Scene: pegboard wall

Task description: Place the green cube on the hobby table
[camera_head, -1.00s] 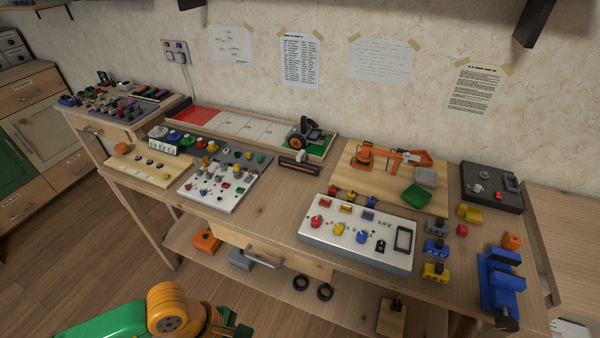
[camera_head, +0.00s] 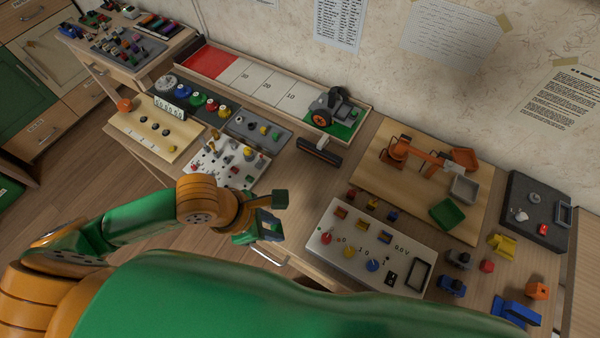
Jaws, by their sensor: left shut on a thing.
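My left gripper (camera_head: 272,212) reaches in from the left, above the front edge of the hobby table (camera_head: 312,182). It is shut on a small dark green block, which looks like the green cube (camera_head: 280,199). The cube is at the fingertips, clear of the tabletop as far as I can tell. The gripper partly hides the cube and the table edge between the white peg board and the white control panel. My right gripper is out of view.
The white peg board (camera_head: 228,163) is left of the gripper and the control panel (camera_head: 372,243) right. Behind are a wheeled model (camera_head: 335,108) and a wooden board with an orange arm and green tray (camera_head: 447,213). My green arm link covers the bottom. Bare wood shows mid-table.

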